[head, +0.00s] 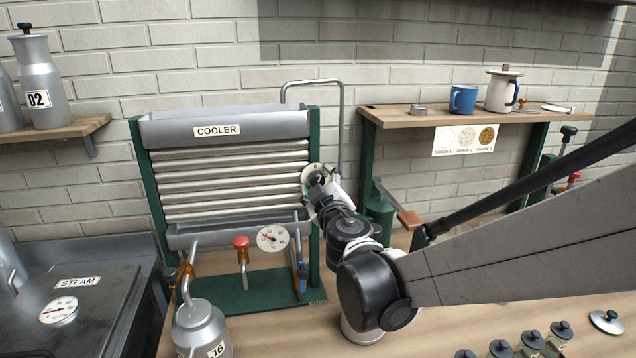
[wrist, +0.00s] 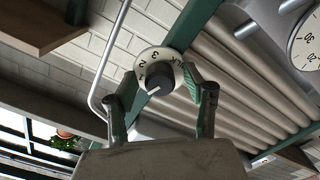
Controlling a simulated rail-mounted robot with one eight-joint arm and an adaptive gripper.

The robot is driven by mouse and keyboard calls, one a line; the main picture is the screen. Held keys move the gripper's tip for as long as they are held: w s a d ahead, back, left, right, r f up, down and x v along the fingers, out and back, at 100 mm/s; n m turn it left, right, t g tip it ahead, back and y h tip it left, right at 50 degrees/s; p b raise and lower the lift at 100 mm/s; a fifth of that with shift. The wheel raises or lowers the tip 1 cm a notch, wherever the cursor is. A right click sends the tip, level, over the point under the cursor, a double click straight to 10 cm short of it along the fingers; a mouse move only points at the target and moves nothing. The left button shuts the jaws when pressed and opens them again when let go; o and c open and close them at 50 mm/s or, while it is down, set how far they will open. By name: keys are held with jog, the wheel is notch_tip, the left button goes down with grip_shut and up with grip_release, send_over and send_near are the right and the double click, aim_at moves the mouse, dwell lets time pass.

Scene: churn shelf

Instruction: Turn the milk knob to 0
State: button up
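The milk knob (wrist: 160,78) is a dark round knob on a white numbered dial (wrist: 152,54), mounted on the cooler's green post. The numerals 3 and 2 and part of the MILK label show. A white pointer mark on the knob faces the lower left of the wrist picture; the number it meets is not clear. My gripper (wrist: 158,80) has one finger on each side of the knob, spread apart, with gaps visible beside the knob. In the head view the dial (head: 313,173) shows at the cooler's right post, partly hidden by my gripper (head: 316,196).
The cooler (head: 225,180) with its metal pipes stands left of my gripper. A round gauge (head: 272,238) and a red-topped tap (head: 241,244) sit low in front. A bent metal pipe (head: 341,130) rises behind the post. A shelf (head: 460,117) with cups stands to the right.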

jog(key=shift+s, duration=0.1)
jog(key=v, duration=1.2)
